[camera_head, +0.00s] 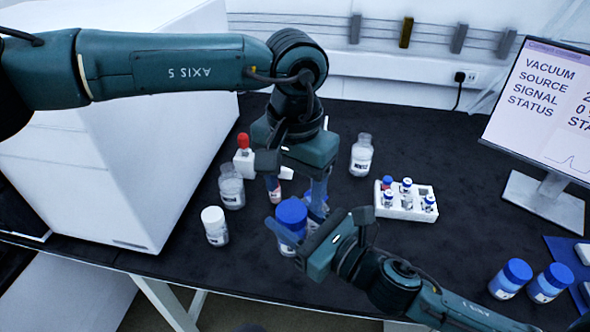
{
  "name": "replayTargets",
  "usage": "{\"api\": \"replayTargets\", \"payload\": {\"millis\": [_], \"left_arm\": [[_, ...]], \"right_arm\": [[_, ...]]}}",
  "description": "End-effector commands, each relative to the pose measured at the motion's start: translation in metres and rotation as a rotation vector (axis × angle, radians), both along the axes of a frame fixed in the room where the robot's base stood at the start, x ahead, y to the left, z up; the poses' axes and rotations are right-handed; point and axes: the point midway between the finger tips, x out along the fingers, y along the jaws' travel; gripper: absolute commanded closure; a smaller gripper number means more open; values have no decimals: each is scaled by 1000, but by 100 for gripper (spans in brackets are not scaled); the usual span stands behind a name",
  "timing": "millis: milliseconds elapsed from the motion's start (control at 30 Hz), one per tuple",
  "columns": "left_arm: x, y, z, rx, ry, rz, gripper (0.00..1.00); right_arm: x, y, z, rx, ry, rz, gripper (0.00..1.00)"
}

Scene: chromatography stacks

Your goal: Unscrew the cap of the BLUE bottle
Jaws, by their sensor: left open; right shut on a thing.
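The bottle with the blue cap (291,212) stands near the middle of the dark bench. Its lower body is partly hidden by my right gripper. My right gripper (289,241) comes in from the lower right and is shut on this bottle below the cap. My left gripper (295,190) points down from above, just behind the cap in the picture. Its fingers are apart and I see nothing held between them. I cannot tell whether they touch the cap.
A red-capped bottle (243,157), an uncapped bottle (231,189) and a white-capped bottle (215,228) stand left. Another uncapped bottle (361,157) stands behind. A white vial rack (407,212) is right. Two blue-capped bottles (511,279) (550,283) stand near a monitor (545,110).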

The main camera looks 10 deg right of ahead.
Motion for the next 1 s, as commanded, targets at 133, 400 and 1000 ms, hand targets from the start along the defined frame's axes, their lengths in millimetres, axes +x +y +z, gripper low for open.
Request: {"api": "replayTargets", "payload": {"millis": [133,400,1000], "left_arm": [[0,0,-25,1,2,0,36],[0,0,-48,-4,0,2,36],[0,-1,-50,-4,1,1,62]], "right_arm": [[0,0,1,1,-2,0,100],[0,0,1,1,-2,0,100],[0,0,1,1,-2,1,100]]}}
